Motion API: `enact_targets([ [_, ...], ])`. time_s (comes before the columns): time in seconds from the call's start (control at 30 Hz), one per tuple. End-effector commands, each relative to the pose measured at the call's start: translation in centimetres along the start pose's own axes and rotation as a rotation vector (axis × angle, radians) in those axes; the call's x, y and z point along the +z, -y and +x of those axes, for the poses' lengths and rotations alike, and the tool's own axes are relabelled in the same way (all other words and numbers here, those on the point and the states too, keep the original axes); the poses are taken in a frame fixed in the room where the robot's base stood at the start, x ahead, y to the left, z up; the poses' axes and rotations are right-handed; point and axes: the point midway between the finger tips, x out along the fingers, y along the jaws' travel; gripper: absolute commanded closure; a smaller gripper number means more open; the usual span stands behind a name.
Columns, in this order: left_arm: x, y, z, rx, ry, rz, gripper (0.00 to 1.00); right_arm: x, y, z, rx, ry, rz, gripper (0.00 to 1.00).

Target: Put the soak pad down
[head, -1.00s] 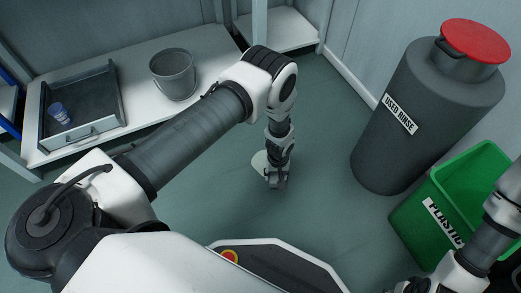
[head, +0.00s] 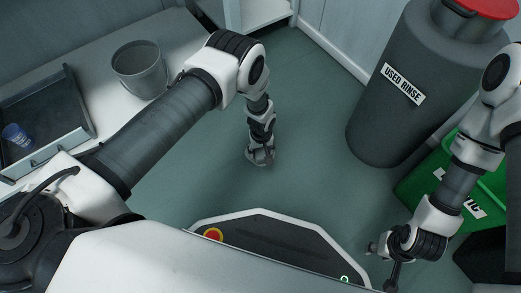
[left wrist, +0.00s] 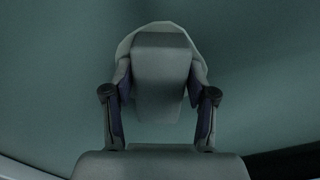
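The soak pad (left wrist: 160,75) shows in the left wrist view as a grey block with a paler rounded edge behind it. My left gripper (left wrist: 160,103) has a finger against each side of the block, so it is shut on the pad. In the head view my left gripper (head: 261,160) points down over the green floor, and the pad is mostly hidden beneath it. I cannot tell whether the pad touches the floor. My right gripper (head: 384,265) is at the lower right, apart from the pad; its finger opening is unclear.
A grey bucket (head: 139,70) and a dark tray (head: 70,108) with a blue cup (head: 17,135) stand on the white bench at left. A "USED RINSE" drum (head: 385,125) and a green bin (head: 413,190) are at right. The floor between is clear.

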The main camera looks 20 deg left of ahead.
Motion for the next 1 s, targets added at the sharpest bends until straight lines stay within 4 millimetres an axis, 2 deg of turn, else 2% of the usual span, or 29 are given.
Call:
enact_targets([
  [0.33, 0.0, 0.0, -0.2, 0.000, 0.000, 0.000, 0.24, 0.0, 0.0, -0.2, 0.000, 0.000, 0.000, 0.60],
  [0.43, -0.1, 0.0, -1.1, 0.000, -0.001, 0.000, 0.24, 0.0, 0.0, -0.9, 0.000, 0.001, -0.001, 0.60],
  [0.57, -0.1, 0.0, -3.9, 0.000, -0.002, 0.001, 0.24, 0.1, 0.1, -2.7, -0.001, 0.002, -0.004, 0.60],
  [0.8, -0.1, 0.0, -10.2, 0.000, -0.001, 0.000, 0.24, 0.2, 0.1, -6.2, -0.001, 0.007, -0.011, 0.60],
  [0.9, 0.0, 0.0, -11.8, 0.000, 0.000, 0.001, 0.24, 0.2, 0.1, -6.9, -0.001, 0.008, -0.011, 0.60],
  [1.0, 0.0, 0.0, -12.5, 0.000, 0.000, 0.000, 0.24, 0.2, 0.1, -7.2, -0.001, 0.008, -0.011, 0.60],
])
